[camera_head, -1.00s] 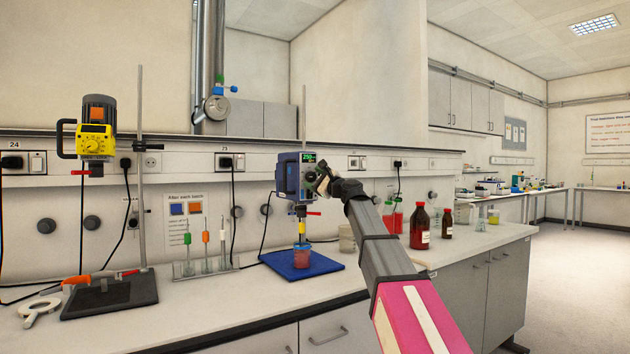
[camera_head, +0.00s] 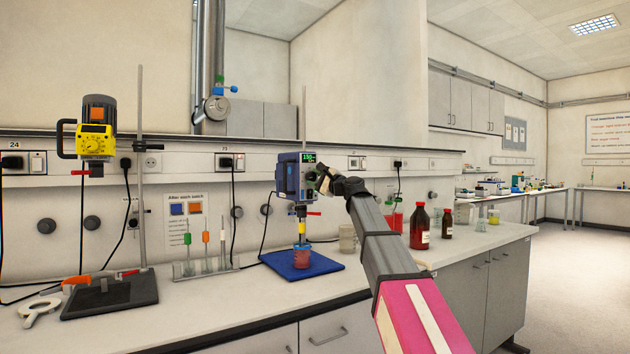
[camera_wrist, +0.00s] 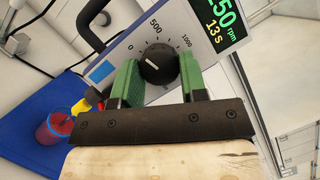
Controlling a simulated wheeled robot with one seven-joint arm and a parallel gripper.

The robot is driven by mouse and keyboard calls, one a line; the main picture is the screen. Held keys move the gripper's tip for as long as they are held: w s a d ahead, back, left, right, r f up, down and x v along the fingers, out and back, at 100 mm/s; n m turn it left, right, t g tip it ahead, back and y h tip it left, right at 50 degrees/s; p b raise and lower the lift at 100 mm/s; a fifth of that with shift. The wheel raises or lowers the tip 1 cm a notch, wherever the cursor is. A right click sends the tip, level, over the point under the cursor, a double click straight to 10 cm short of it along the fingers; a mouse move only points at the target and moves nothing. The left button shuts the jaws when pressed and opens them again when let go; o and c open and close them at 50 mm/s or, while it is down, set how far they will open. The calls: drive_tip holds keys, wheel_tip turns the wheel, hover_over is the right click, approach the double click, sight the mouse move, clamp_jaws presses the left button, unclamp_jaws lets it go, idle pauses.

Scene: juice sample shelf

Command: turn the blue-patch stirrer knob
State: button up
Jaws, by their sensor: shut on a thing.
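The blue stirrer (camera_head: 290,182) hangs on a stand above the blue mat, with a green-lit display on its front. Its black knob (camera_wrist: 158,63) shows in the wrist view, with a white pointer line and a dial marked 0, 500 and 1000. My gripper (camera_wrist: 159,68) is shut on the knob, one green finger on each side. In the head view my gripper (camera_head: 322,181) covers the knob. The display (camera_wrist: 220,20) ends in "50 rpm" with "13 s" below; its first digit is cut off.
A red cup (camera_head: 301,256) stands under the stirrer on the blue mat (camera_head: 325,265). A yellow stirrer (camera_head: 95,140) with an orange patch hangs at the left. Brown bottles (camera_head: 420,229) stand right of my arm. A tube rack (camera_head: 203,268) stands left of the mat.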

drive_tip(key=shift+n+g, duration=0.7)
drive_tip(key=shift+n, duration=1.2)
drive_tip(key=o, duration=0.9)
drive_tip(key=shift+d, duration=0.1)
drive_tip(key=shift+r, duration=0.1)
drive_tip(key=v, duration=1)
drive_tip(key=shift+s+d+r, duration=0.1)
drive_tip(key=shift+s+d, duration=0.2)
